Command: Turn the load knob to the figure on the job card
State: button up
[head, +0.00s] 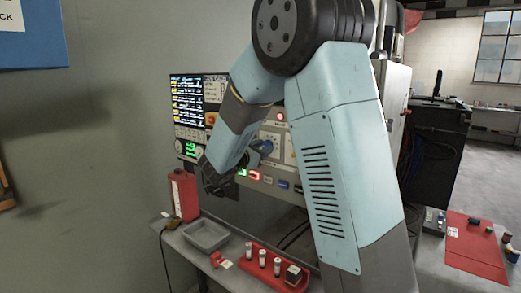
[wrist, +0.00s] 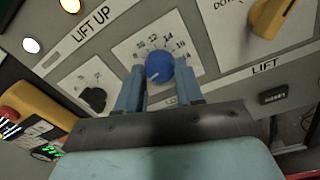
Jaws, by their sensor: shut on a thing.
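The round blue load knob (wrist: 159,66) sits on a white dial plate (wrist: 130,50) with figures around its upper side, some reading about 10 to 16. A small pale mark shows low on the knob's face; I cannot tell which figure the knob points to. My gripper (wrist: 160,88) has its two blue fingers on either side of the knob, shut on it. In the head view, blue at the panel (head: 265,147) shows beside my arm, which hides much of this area. A white card (head: 214,88) hangs at the panel's upper part; its text is too small to read.
In the wrist view, a black knob (wrist: 93,98) and a yellow switch (wrist: 268,18) flank the dial. A red emergency button on a yellow box (wrist: 20,115) is at left. Below the panel are a grey tray (head: 206,236), a red canister (head: 184,195) and a red rack (head: 270,266).

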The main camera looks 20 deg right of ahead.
jog(key=shift+f, duration=0.1)
jog(key=m, duration=2.4)
jog(key=shift+d+f+h, duration=0.15)
jog(key=shift+f+h, duration=0.05)
jog(key=shift+h, duration=0.2)
jog(key=shift+m+g, duration=0.3)
jog(key=shift+g, duration=0.1)
jog(key=o, duration=0.8)
jog(key=shift+w, duration=0.1)
jog(key=shift+o, duration=1.2)
jog(key=shift+r, duration=0.1)
